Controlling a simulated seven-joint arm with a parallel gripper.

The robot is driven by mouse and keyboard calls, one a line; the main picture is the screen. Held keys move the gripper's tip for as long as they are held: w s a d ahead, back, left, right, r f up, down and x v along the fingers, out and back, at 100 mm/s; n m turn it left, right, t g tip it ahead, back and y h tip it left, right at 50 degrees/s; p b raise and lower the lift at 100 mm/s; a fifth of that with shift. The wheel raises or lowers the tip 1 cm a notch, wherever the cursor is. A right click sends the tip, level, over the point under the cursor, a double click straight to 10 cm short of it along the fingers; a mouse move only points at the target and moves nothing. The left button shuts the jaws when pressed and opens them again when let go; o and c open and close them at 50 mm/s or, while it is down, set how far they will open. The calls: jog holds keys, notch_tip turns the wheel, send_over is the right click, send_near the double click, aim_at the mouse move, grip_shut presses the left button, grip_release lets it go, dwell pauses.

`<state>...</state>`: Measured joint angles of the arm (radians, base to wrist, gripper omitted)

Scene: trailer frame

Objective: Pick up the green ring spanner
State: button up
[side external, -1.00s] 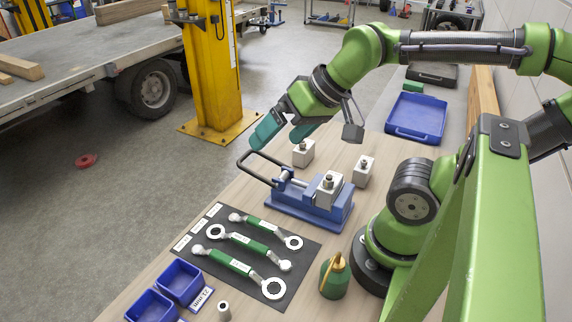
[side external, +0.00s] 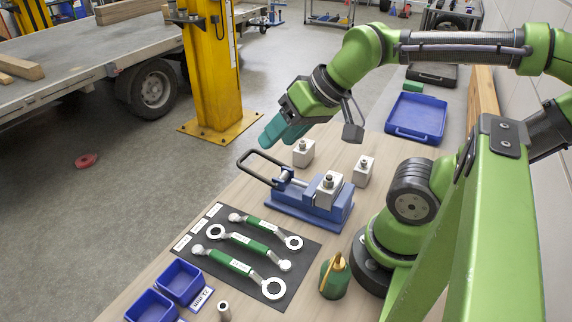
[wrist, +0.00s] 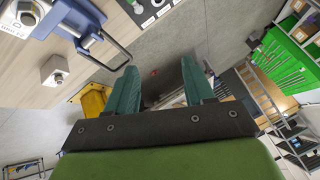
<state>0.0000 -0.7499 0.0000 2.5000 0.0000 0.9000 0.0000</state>
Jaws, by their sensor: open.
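Three spanners with green handles and metal ring ends lie side by side on a dark mat (side external: 307,262) on the bench: an upper one (side external: 262,229), a middle one (side external: 247,245) and a lower, larger one (side external: 232,264). I cannot tell which one the task names. My gripper (side external: 270,143) is open, with teal fingers, in the air beyond the blue vice, well away from the spanners. In the wrist view, the open gripper (wrist: 163,80) has nothing between its fingers; a dark mat corner (wrist: 138,12) shows at the top edge.
A blue vice (side external: 310,205) with a black handle stands between my gripper and the mat. Metal blocks (side external: 303,153) stand near it. A yellow post (side external: 208,70) rises beyond.

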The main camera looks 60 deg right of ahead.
jog(key=n+g+h, duration=0.2)
jog(key=n+g, duration=0.2)
jog(key=g, duration=0.3)
send_over(230, 260)
notch_tip(230, 260, down, 7)
notch_tip(230, 260, down, 11)
jog(key=shift+d, duration=0.15)
jog(key=f, duration=0.5)
jog(key=shift+a+f, duration=0.1)
jog(key=shift+a, duration=0.1)
grip_shut()
